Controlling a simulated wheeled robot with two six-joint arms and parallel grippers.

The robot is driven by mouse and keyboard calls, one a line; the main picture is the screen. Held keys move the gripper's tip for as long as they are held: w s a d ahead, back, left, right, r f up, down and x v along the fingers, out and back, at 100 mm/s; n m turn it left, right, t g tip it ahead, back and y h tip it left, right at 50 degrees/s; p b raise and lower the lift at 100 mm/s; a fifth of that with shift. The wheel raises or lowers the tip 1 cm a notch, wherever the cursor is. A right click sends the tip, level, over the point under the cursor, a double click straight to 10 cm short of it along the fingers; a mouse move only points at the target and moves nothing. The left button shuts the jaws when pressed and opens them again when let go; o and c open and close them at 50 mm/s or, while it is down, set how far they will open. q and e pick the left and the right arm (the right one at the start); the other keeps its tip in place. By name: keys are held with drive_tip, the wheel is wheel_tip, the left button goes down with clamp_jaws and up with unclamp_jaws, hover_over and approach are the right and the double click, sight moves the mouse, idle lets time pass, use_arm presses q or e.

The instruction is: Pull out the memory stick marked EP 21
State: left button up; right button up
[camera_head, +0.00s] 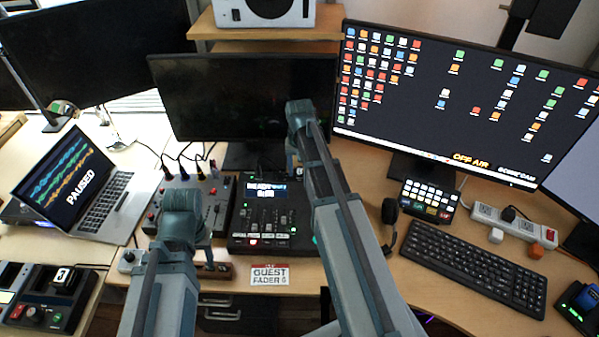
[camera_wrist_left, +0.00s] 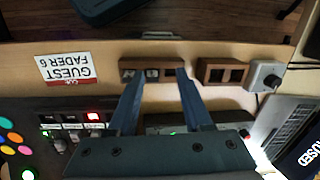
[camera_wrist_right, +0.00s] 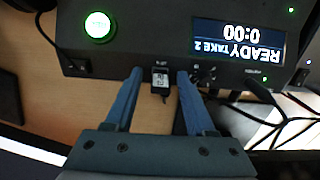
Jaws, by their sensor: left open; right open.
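In the right wrist view a small black memory stick (camera_wrist_right: 160,82) with a pale label stands out from the edge of the dark recorder (camera_wrist_right: 140,30), whose screen reads READY TAKE 2. The label is too small and turned to read surely. My right gripper (camera_wrist_right: 159,74) is open, its fingertips on either side of the stick, with gaps showing. The recorder also shows in the head view (camera_head: 262,238), with my right arm reaching over to its far side; the stick is hidden there. My left gripper (camera_wrist_left: 158,74) is open and empty above the desk's front edge.
A wooden holder (camera_wrist_left: 150,64) with dark pieces lies by my left fingertips, beside a two-slot wooden block (camera_wrist_left: 205,72). A GUEST FADER 6 card (camera_head: 270,275) lies in front of the recorder. A monitor (camera_head: 240,90) stands behind it. Cables run near the stick.

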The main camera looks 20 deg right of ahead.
sight(300, 167)
idle(0.4)
clamp_jaws()
use_arm(q)
drive_tip(key=shift+r, duration=0.1)
use_arm(e)
drive_tip(key=shift+r, duration=0.15)
idle(1.2)
use_arm(q)
drive_tip(key=shift+r+p, duration=2.9)
drive_tip(key=shift+p, duration=0.15)
use_arm(e)
drive_tip(key=shift+r, duration=2.9)
